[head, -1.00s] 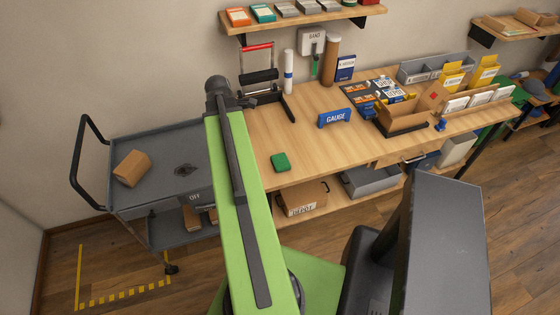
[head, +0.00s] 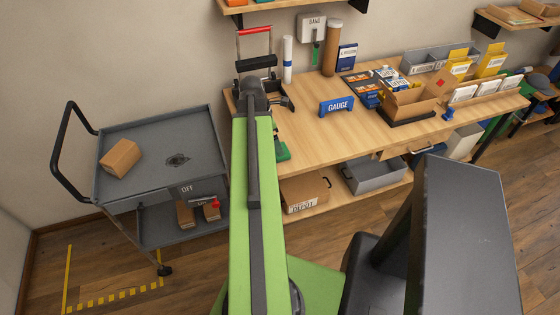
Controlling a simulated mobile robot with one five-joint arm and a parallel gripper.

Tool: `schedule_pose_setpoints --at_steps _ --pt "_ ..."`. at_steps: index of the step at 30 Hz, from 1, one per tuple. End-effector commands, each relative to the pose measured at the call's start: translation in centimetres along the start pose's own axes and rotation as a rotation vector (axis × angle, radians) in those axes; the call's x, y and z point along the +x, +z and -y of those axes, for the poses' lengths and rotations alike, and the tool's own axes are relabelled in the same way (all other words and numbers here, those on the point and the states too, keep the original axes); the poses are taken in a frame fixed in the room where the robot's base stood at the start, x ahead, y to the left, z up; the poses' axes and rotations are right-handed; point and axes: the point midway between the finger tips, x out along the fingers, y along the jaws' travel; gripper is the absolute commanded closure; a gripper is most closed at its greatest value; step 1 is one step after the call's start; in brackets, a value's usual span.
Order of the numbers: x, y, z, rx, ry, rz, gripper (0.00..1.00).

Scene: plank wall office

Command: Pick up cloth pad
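The cloth pad is probably the small green pad (head: 283,151) on the workbench (head: 320,145), near its left front edge. My arm covers its left part in the head view. My gripper (head: 286,103) is at the far end of my green arm, above the left end of the bench and farther back than the pad. It is apart from the pad. Its fingers are small and dark against dark things behind, so I cannot tell whether they are open or shut.
A grey cart (head: 150,165) with a cardboard box (head: 120,158) stands left of the bench. A blue GAUGE sign (head: 337,106) and an open carton (head: 408,103) stand on the bench. Bare wood lies right of the pad. A shelf (head: 290,5) hangs above.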

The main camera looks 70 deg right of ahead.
Motion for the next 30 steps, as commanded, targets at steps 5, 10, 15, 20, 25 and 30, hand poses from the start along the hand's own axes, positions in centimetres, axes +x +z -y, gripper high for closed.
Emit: schedule_pose_setpoints --at_steps 5,10,15,20,25,30 --pt "1.6 -0.1 0.0 0.000 0.000 0.000 0.00" --pt "2.5 -0.1 -0.1 -0.001 0.000 0.000 0.00" --pt "5.5 0.1 -0.3 -0.001 0.000 0.000 0.00" --pt "6.9 0.2 -0.2 -0.001 0.000 0.000 0.00" --pt "6.5 0.2 -0.2 -0.001 0.000 0.000 0.00" --pt "6.5 0.2 -0.2 -0.002 0.000 0.000 0.20"
